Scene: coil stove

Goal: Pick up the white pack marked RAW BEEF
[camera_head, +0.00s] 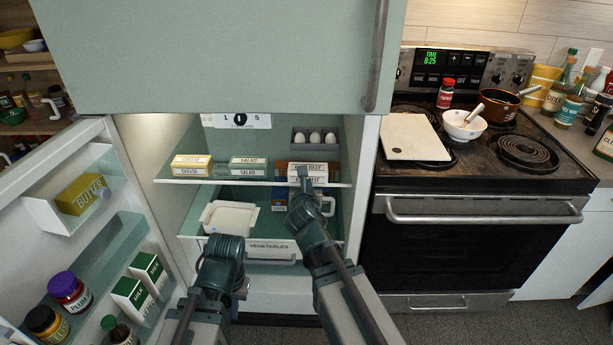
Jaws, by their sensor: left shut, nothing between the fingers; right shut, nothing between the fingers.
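White packs marked RAW BEEF (316,168) sit at the right of the open fridge's upper shelf, apparently one on top of another. My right gripper (304,180) is shut and empty, reaching up in front of the packs and covering part of the lower label. I cannot tell whether it touches them. My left gripper (238,283) is shut and empty, low in front of the fridge opening and left of the vegetable drawer's handle. Its fingers are mostly hidden by its wrist.
Salad boxes (248,165) and a yellow-white box (191,165) share the shelf (262,181). An egg holder (315,138) is behind. A white container (230,217) lies below. The open door (110,230) bounds the left; the stove (470,220) stands right.

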